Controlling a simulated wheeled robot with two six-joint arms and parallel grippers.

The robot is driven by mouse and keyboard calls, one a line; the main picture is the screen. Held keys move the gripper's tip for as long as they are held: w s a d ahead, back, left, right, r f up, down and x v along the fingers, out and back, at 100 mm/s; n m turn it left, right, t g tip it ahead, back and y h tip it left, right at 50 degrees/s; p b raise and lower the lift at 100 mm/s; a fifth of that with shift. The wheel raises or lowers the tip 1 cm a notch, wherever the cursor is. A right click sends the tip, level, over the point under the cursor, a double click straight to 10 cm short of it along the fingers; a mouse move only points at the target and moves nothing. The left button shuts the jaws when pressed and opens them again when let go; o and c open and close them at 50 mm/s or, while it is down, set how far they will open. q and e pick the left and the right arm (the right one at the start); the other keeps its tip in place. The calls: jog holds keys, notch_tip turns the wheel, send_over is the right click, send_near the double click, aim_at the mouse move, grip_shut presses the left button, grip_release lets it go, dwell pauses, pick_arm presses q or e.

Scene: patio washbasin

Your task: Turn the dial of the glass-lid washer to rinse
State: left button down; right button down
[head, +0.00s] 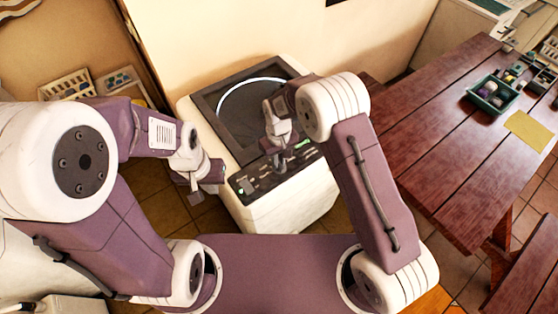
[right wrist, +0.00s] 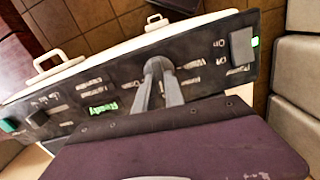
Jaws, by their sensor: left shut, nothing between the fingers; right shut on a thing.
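The washer (head: 304,200) is a white box with a dark-framed glass lid (head: 235,118) on top, which lies closed. Its dark control panel (head: 243,186) runs along the front edge. My right gripper (head: 280,163) is over the panel. In the right wrist view its two grey fingers (right wrist: 159,92) are shut on the grey round dial (right wrist: 157,66). The labels around the dial are upside down and partly covered, so its setting cannot be read. My left gripper (head: 196,193) is shut and empty, left of the washer and apart from it.
The panel has a green "Ready" display (right wrist: 103,108), a grey switch (right wrist: 241,47) by a green light, and a dark knob (right wrist: 37,118). A red-brown wooden table (head: 430,150) with a green tray (head: 508,99) stands right. Crates (head: 67,85) stand at the back left.

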jog(key=n, duration=0.4)
jog(key=shift+a+n+b, duration=0.1)
jog(key=shift+n+b, duration=0.2)
jog(key=shift+b, duration=0.05)
jog(key=n, duration=0.4)
jog(key=shift+r, duration=0.1)
jog(key=shift+n, duration=0.3)
jog(key=c, duration=1.4)
grip_release()
jog(key=shift+c, duration=0.2)
jog(key=shift+s, duration=0.15)
jog(key=shift+r+b, duration=0.1)
jog(key=shift+b, duration=0.25)
